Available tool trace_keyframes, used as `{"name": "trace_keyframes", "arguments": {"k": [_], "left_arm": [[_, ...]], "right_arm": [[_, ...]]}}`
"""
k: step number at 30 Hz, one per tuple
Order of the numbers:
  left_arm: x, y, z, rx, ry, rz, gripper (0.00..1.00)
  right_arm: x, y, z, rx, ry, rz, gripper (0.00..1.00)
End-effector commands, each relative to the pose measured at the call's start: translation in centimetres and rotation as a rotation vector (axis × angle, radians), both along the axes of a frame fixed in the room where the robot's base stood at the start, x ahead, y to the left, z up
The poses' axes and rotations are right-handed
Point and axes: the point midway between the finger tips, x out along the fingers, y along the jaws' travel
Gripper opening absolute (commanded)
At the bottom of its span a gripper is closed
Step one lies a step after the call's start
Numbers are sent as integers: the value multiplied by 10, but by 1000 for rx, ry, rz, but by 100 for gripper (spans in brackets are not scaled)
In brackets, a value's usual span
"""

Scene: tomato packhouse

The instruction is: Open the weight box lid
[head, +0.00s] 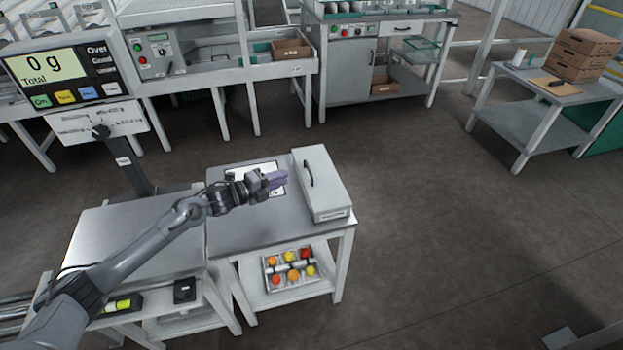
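The weight box (333,207) is a light grey box at the right end of the small metal table. Its lid (324,178) is down and has a dark curved handle (308,174) near its left edge. My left gripper (282,178) reaches over the table from the left. Its purple fingers are just left of the box, apart from the handle as far as I can see. Whether the fingers are parted is too small to tell. My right gripper is not in view.
A white sheet (239,174) lies under my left gripper on the table (250,229). A tray of several tomatoes (270,287) sits on the shelf below. A scale display (45,66) reading 0 g stands at the left. Open floor lies right of the table.

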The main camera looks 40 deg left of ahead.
Motion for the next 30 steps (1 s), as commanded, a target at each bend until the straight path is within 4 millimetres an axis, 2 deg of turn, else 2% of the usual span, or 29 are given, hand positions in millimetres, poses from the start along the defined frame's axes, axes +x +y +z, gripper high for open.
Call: {"name": "trace_keyframes", "arguments": {"k": [8, 21, 30], "left_arm": [[19, -5, -4, -3, -7, 1, 21], [77, -20, -16, -4, -7, 0, 21], [100, -26, -20, -3, -3, 0, 21]], "right_arm": [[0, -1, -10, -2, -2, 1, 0], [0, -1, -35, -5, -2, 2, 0], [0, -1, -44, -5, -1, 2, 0]]}}
